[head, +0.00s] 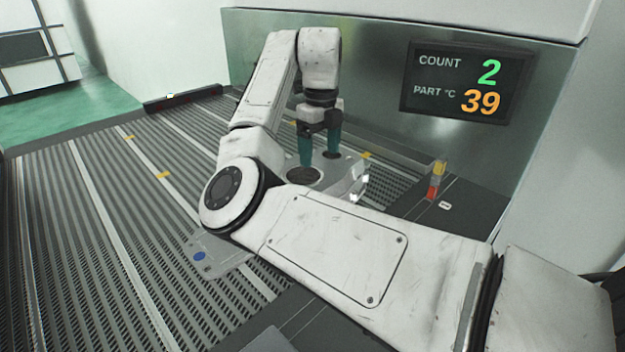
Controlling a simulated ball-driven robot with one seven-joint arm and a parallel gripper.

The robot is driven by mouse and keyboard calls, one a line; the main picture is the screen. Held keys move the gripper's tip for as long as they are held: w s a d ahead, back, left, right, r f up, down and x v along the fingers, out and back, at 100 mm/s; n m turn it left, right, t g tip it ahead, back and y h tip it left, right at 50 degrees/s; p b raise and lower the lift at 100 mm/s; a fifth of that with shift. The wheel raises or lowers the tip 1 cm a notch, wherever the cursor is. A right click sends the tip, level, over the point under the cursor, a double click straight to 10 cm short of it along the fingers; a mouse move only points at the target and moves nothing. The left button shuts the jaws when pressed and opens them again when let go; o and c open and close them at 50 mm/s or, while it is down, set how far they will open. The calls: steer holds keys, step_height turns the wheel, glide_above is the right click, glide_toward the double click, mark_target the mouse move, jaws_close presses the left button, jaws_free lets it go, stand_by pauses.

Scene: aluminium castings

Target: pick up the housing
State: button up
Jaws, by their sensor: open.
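The housing (342,178), a pale grey metal casting with a dark round opening, sits on the slatted conveyor near the back wall in the head view. My arm hides its near side. My gripper (320,160) points down over it with two teal fingers spread apart. The left fingertip is at the round opening and the right one is near the far edge. I cannot tell whether either finger touches the metal.
A flat grey piece with a blue dot (215,257) lies nearer on the slatted conveyor (110,240), partly behind my arm. A red and yellow post (436,180) stands right of the housing. A wall display (466,84) reads count 2, part 39 °C.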

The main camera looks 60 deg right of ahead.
mark_target(318, 161)
steer(key=shift+w+f, duration=0.2)
steer(key=shift+f, duration=3.05)
steer(key=shift+c, duration=0.5)
jaws_close()
steer(key=shift+r+p, duration=0.15)
steer(key=shift+p, duration=0.15)
